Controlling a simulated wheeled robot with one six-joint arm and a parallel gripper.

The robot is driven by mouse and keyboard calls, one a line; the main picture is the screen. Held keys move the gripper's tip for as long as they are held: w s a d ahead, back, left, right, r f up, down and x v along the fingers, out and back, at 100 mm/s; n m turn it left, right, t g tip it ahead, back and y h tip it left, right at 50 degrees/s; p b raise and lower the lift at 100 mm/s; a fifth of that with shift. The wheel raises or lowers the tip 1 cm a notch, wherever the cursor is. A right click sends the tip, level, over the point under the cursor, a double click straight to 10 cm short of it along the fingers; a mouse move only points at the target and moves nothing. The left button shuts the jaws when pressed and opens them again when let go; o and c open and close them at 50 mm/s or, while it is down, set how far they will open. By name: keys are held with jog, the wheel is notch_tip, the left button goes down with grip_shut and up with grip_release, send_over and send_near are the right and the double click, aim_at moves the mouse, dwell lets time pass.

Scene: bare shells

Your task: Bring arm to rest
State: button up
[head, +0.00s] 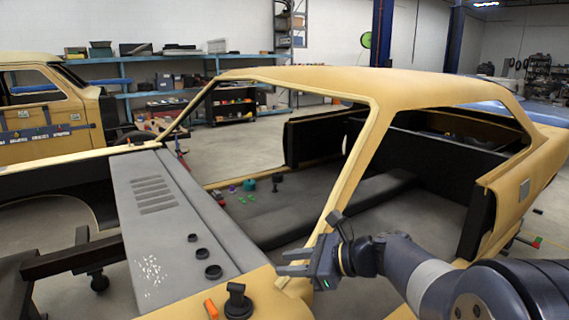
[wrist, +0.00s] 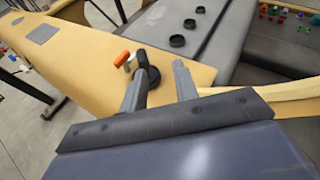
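My gripper (head: 292,262) is at the lower middle of the head view, beside the base of the car shell's windshield pillar. Its two fingers are spread apart with nothing seen between them. In the wrist view my gripper (wrist: 160,85) points toward the yellow cowl panel, and its fingers are open. The yellow car shell (head: 300,77) fills the middle of the head view. My arm reaches in from the lower right. I cannot tell whether the gripper touches the body.
A black knob-like part (head: 238,300) and an orange piece (head: 211,309) stand on the yellow panel near the gripper. Black rings (head: 213,271) lie on the grey panel (head: 165,215). Small green pieces (head: 243,200) lie on the car floor. Another yellow shell (head: 40,110) stands at left.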

jog(key=w+d+f+m+t+h+b, duration=0.1)
jog(key=d+f, duration=0.4)
jog(key=f, duration=0.5)
jog(key=d+f+m+t+h+b, duration=0.4)
jog(key=f+m+b, duration=0.1)
jog(key=f, duration=0.5)
jog(key=w+d+f+m+t+h+b, duration=0.1)
jog(key=d+f+m+t+h+b, duration=0.2)
jog(key=f, duration=0.7)
jog(key=shift+w+d+f+m, duration=0.15)
jog(key=shift+w+d+m, duration=0.2)
jog(key=shift+d, duration=0.95)
